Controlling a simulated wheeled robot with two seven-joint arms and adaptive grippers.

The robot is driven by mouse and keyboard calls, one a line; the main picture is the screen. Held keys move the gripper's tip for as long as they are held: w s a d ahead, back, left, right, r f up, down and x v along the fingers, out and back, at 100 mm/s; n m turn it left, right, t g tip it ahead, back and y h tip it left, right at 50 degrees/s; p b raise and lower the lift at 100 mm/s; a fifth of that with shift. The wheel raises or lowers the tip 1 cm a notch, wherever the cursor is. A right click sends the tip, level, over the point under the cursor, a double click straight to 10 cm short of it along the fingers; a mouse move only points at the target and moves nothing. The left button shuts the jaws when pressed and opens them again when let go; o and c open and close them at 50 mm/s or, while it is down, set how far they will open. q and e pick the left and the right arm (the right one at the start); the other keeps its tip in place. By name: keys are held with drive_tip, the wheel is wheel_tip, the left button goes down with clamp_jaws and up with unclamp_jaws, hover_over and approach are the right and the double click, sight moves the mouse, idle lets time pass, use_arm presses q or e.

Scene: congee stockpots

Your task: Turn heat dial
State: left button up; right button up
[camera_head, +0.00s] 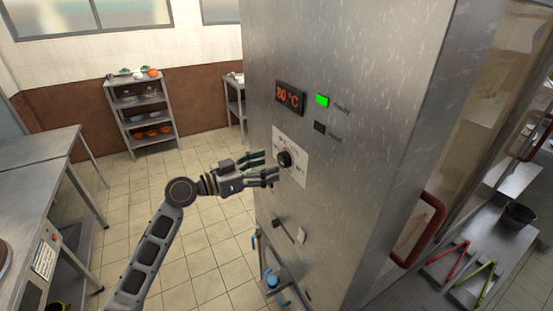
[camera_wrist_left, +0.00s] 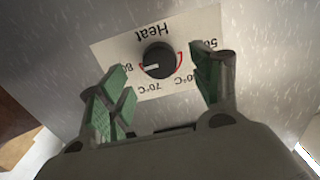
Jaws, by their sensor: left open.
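The heat dial (camera_head: 285,159) is a round black knob on a white scale plate (camera_head: 298,172) on the steel cabinet's front. In the left wrist view the dial (camera_wrist_left: 158,60) shows a white pointer line, with the plate's printing upside down around it. My left gripper (camera_head: 268,166) is just in front of the dial, open and empty. In the left wrist view its green-padded fingers (camera_wrist_left: 163,92) stand apart, one to each side below the dial, not visibly touching it. A red display (camera_head: 290,97) above the dial reads 80 °C. My right gripper is not in view.
The steel cabinet (camera_head: 360,60) fills the middle, with a lit green indicator (camera_head: 322,101), a dark indicator (camera_head: 320,127) and a red handle (camera_head: 420,230). A metal shelf (camera_head: 141,112) stands at the back wall. A steel table (camera_head: 40,165) is at left, with open tiled floor between.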

sight(280, 161)
use_arm(q)
drive_tip(key=shift+x, duration=1.05)
drive_tip(key=shift+p+x, duration=0.5)
drive_tip(key=shift+x, duration=0.45)
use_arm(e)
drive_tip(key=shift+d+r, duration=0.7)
use_arm(q)
drive_tip(key=c, duration=1.1)
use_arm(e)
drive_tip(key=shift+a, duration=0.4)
